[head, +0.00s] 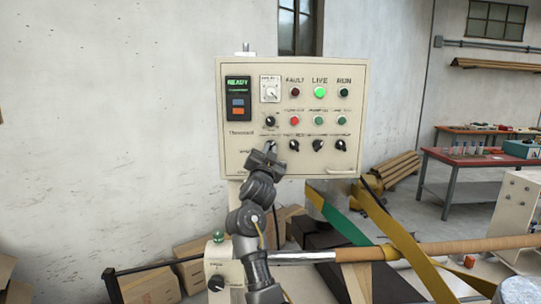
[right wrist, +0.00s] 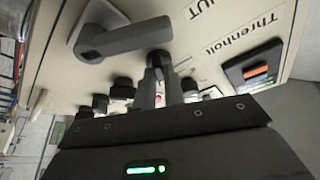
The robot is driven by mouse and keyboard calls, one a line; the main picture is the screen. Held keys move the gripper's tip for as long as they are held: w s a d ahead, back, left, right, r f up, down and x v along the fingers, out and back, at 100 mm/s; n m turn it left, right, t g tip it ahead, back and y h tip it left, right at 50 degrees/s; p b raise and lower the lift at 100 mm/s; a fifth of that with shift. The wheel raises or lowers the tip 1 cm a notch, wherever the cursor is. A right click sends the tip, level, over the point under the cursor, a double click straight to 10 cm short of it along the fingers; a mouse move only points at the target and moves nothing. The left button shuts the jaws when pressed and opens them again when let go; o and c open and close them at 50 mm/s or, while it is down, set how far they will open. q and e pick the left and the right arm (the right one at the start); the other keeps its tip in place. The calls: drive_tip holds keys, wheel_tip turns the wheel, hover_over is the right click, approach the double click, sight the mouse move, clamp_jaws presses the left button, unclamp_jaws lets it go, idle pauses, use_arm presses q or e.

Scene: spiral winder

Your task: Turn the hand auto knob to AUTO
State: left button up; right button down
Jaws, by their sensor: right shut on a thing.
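The control panel (head: 232,165) is a cream box on the wall side, with a row of dark selector knobs along its bottom. My right gripper (head: 269,149) is at the left end of that row and covers the knob there in the head view. In the right wrist view my right gripper (right wrist: 160,90) is shut on a black knob (right wrist: 158,60), which I take as the hand auto knob. Its label and pointer position cannot be read. My left gripper is not in view.
Close by are a red push button (head: 294,121), a black knob (head: 294,145) and a green LIVE lamp (head: 320,92). A grey lever handle (right wrist: 120,38) sticks out near the gripper in the right wrist view. A roller (head: 460,246) with belts lies below right.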

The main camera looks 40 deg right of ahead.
drive_tip(key=shift+r+m+g, duration=0.1)
drive_tip(key=shift+m+g, duration=0.3)
drive_tip(key=shift+m, duration=0.5)
drive_tip(key=c, duration=1.5)
unclamp_jaws()
drive_tip(key=shift+b+v, duration=2.3)
drive_tip(key=shift+v, duration=3.1)
